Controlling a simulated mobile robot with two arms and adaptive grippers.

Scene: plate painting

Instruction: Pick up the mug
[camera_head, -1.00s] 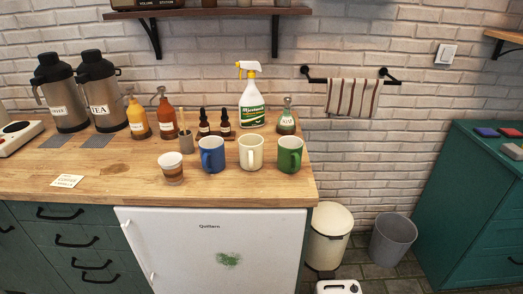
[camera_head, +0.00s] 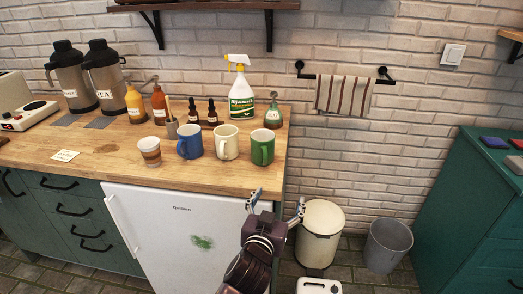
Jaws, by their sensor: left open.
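Three mugs stand upright in a row on the wooden counter: a blue mug (camera_head: 190,143), a cream mug (camera_head: 227,143) and a green mug (camera_head: 262,148), the green one nearest the counter's right end. The handles of the blue and cream mugs show at their left sides. My left gripper (camera_head: 275,205) is open and empty. In the picture it is below the green mug, in front of the white fridge's right edge, with its fingers spread and pointing up. My right gripper is not in the picture.
A layered cup (camera_head: 149,151) stands left of the blue mug. A bin (camera_head: 321,228) stands right of the fridge (camera_head: 160,220).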

